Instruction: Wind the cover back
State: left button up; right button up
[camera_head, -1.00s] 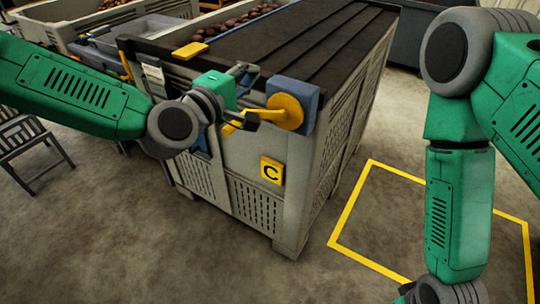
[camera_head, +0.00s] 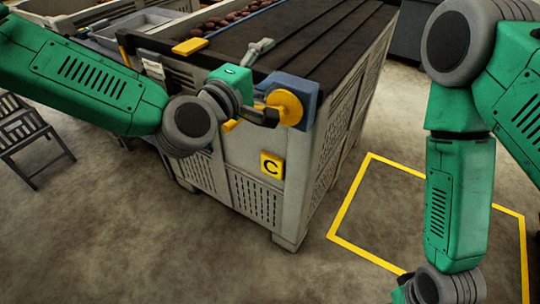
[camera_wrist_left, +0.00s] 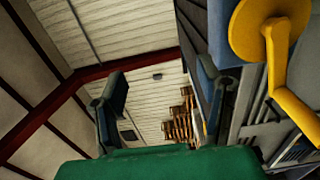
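The dark ridged cover (camera_head: 310,45) lies over most of the pale crate (camera_head: 300,200), which bears a yellow "C" plate. At the crate's near top corner sits a blue winder housing (camera_head: 305,92) with a round yellow crank (camera_head: 287,106). The crank's arm runs left, partly hidden behind my left gripper (camera_head: 264,82). That gripper is open, one finger above the crate rim and the other by the crank arm. In the left wrist view the fingers stand apart with nothing between them, and the crank (camera_wrist_left: 275,45) is right of them. My right gripper is out of view below.
Potatoes (camera_head: 235,16) show beyond the cover's far-left edge. A yellow block (camera_head: 190,46) sits on the left rim. A grey chair (camera_head: 28,135) stands at the left. A yellow floor outline (camera_head: 345,205) marks clear floor at the right.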

pick_arm(q)
jog(key=p+v, duration=1.2)
jog(key=v, duration=1.1)
dwell(0.5)
